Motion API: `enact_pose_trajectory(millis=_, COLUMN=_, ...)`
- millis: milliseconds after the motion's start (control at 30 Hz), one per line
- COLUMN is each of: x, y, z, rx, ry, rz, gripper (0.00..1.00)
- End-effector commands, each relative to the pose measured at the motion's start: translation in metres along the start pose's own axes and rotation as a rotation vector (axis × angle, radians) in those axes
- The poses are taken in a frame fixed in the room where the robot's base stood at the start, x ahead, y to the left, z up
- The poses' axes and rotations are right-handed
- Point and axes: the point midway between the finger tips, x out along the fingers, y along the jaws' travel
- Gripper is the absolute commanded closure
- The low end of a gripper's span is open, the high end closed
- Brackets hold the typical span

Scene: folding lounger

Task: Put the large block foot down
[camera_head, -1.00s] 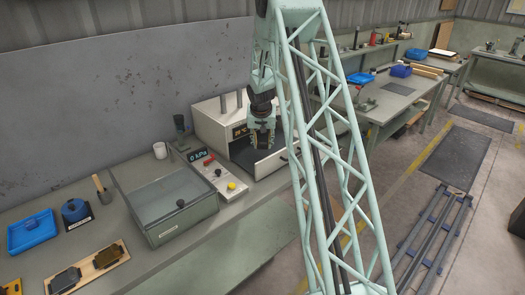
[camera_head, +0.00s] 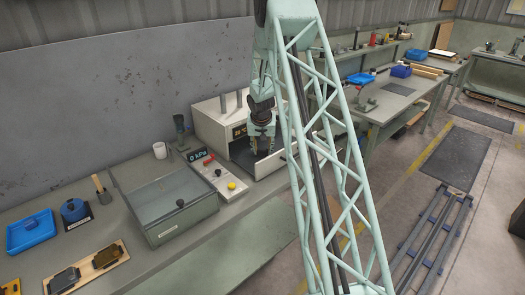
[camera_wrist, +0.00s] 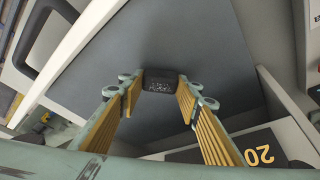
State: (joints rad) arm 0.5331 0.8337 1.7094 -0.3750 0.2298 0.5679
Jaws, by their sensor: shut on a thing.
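The large block foot, a small dark block (camera_wrist: 159,80), sits between the tips of my gripper (camera_wrist: 156,88) in the wrist view. The gripper is shut on it, with yellow ribbed fingers on both sides. Behind the block is a flat dark grey surface (camera_wrist: 185,40). I cannot tell whether the block touches it. In the head view my gripper (camera_head: 263,146) points down at the open front of a cream box-shaped unit (camera_head: 212,125). The block is too small and dark to make out there.
A pale panel edge marked 20 (camera_wrist: 259,156) lies close to the right finger. Left of the unit stand a control panel with a yellow button (camera_head: 231,186), a lidded glass case (camera_head: 172,205) and a white mug (camera_head: 160,150). A blue tray (camera_head: 30,230) is farther left.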

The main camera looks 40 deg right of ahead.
Motion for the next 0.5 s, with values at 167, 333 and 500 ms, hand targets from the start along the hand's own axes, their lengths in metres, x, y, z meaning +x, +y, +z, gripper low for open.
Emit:
enact_pose_trajectory(millis=167, x=0.003, y=0.0, z=0.0012, rx=0.0, ry=0.0, rz=0.0, gripper=0.68)
enact_pose_trajectory(millis=333, x=0.0022, y=0.0, z=0.0009, rx=0.0, ry=0.0, rz=0.0, gripper=0.55)
enact_pose_trajectory(millis=500, x=0.0022, y=0.0, z=0.0009, rx=0.0, ry=0.0, rz=0.0, gripper=0.55)
